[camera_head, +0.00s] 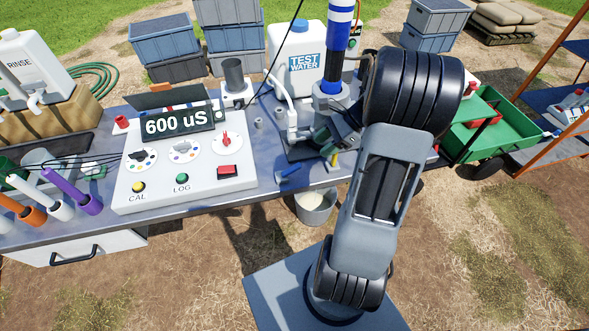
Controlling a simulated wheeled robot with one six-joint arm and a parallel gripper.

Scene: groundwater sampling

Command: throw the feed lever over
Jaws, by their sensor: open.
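The other is a short yellow handle (333,160) standing close under my gripper. I cannot tell for sure which is the feed lever. My gripper (334,140) is open, beside the column's grey base and just above the yellow handle. My own arm hides part of this area, and I see no clear contact.
A control box (185,190) reading 600 uS stands to the left. A white TEST WATER jug (300,50) is behind the column. A bucket (315,208) sits below the bench edge. A green cart (485,135) is at right. Open ground lies in front.

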